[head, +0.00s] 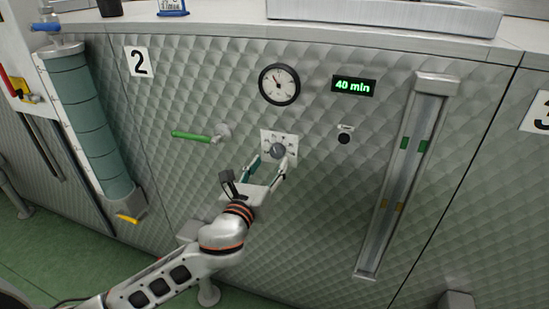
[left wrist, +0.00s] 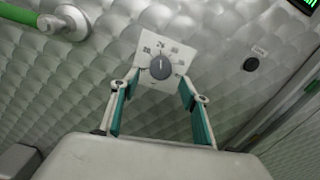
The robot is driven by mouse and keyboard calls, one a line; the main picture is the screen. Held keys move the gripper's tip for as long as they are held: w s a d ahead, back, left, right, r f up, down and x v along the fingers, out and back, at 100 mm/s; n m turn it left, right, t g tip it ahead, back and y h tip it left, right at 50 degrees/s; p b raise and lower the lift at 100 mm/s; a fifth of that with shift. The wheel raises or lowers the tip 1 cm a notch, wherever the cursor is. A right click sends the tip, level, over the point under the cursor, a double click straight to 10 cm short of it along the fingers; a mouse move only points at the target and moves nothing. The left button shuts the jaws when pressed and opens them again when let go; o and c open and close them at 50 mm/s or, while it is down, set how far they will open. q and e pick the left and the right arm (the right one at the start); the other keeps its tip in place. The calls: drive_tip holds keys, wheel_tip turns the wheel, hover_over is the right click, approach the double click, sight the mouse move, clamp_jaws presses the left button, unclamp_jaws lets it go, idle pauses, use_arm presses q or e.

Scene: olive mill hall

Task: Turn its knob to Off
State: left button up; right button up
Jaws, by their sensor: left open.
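The knob (head: 278,151) is a round grey dial on a white marked plate (head: 268,137), set in the quilted metal front of unit 2. In the left wrist view the knob (left wrist: 161,66) sits on its plate (left wrist: 151,47) with numbers around it; a pale line on it points roughly upward. No Off mark is readable. My left gripper (head: 270,158) is open in front of the knob, its fingers to either side. In the left wrist view the fingertips (left wrist: 158,84) of my left gripper are spread below the knob. My right gripper is not in view.
A green lever (head: 190,136) sticks out left of the knob. A round gauge (head: 279,84) and a display reading 40 min (head: 353,86) are above. A black button (head: 344,138) is to the right, then a sight glass (head: 405,180). The panel below is bare.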

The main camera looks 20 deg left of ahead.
sight(276, 154)
use_arm(q)
drive_tip(key=w, duration=0.3)
drive_tip(key=shift+w+d+f, duration=0.1)
drive_tip(key=shift+w, duration=0.55)
drive_tip(key=shift+c, duration=0.3)
drive_tip(key=c, duration=1)
drive_tip(key=shift+c, duration=0.2)
